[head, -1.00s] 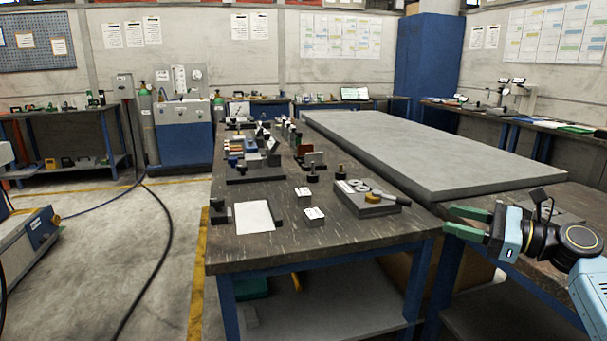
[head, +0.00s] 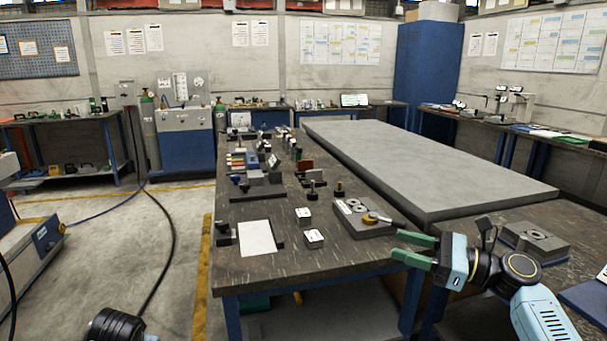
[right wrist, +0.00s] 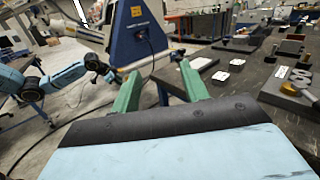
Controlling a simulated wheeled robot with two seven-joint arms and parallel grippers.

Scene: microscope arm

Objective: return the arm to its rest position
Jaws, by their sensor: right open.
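My right gripper (head: 398,246) has green fingers, spread apart with nothing between them. It is in front of the right edge of the dark work table (head: 350,256) in the head view. In the right wrist view, the fingers (right wrist: 158,84) point away over the table's side. A small white stand with dark jointed parts (head: 511,98) is on the far right bench. It may be the microscope with its arm, but it is too small to tell its pose. Both grippers are far from it.
The dark table holds a white sheet (head: 257,238), small white blocks (head: 314,238) and a grey fixture (head: 359,220). A large grey slab (head: 430,170) lies behind. A grey block (head: 535,241) sits on the right bench. Floor at left is open, with a black hose.

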